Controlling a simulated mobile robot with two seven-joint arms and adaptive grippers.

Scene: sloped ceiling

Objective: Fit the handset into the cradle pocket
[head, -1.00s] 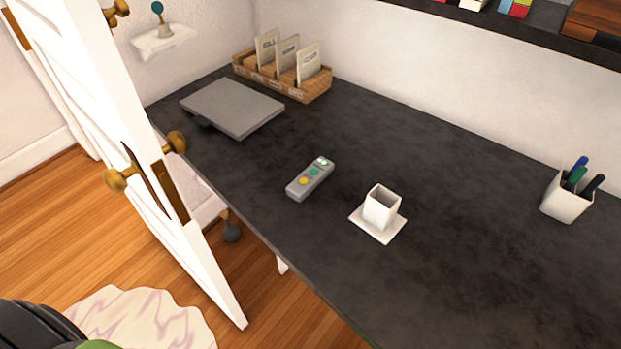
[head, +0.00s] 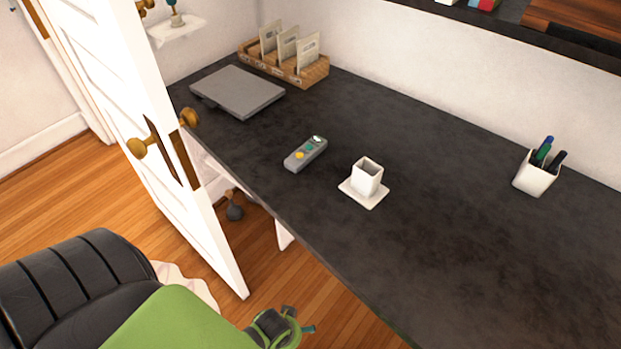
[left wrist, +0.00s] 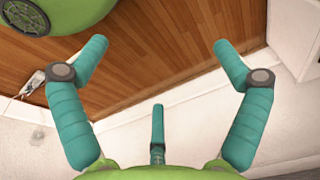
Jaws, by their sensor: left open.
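The handset (head: 306,154) is a grey slab with a yellow button, a teal button and a pale round spot at its far end. It lies flat on the dark desk, pointing away to the upper right. The cradle (head: 362,198) is a white square plate with an upright, open-topped pocket (head: 366,178), which looks empty. It stands just right of the handset, apart from it. My left gripper (head: 288,328) is low at the bottom of the head view, off the desk's front edge. In the left wrist view its teal fingers (left wrist: 162,46) are spread and empty. My right gripper is not in view.
The dark desk (head: 450,235) is clear around the handset and cradle. A grey laptop-like slab (head: 238,92) and a card box (head: 318,72) stand at the back left, a pen cup (head: 537,176) at the right. A white door (head: 165,180) stands open at the left.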

